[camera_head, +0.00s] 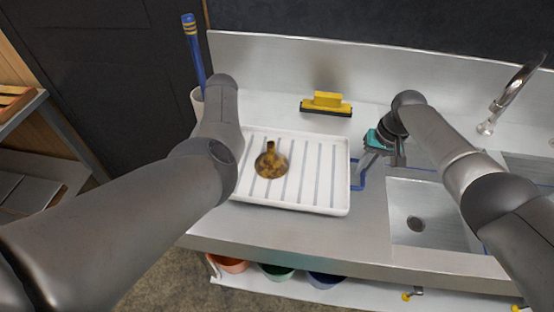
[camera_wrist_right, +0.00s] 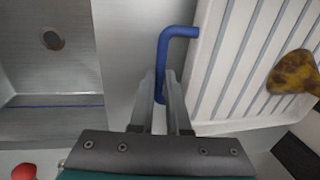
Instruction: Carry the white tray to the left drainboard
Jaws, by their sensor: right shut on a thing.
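The white tray (camera_head: 340,207) with grey ribs is over the steel surface left of the sink basin. I cannot tell whether it touches that surface. A brown and yellow funnel-shaped thing (camera_head: 271,163) stands on it, and it also shows in the right wrist view (camera_wrist_right: 295,74). My right gripper (camera_head: 366,162) is at the tray's right side, shut on its blue handle (camera_head: 358,180). In the right wrist view the fingers (camera_wrist_right: 161,84) close around the blue handle (camera_wrist_right: 175,34). My left arm reaches to the tray's left side and hides its left edge and the left gripper.
The sink basin (camera_head: 430,212) is to the right, with a faucet (camera_head: 515,92) behind it. A yellow squeegee (camera_head: 326,103) lies behind the tray. A cup (camera_head: 196,101) with a blue-handled tool (camera_head: 194,50) stands at the back left. Several coloured bowls (camera_head: 277,272) sit below the counter.

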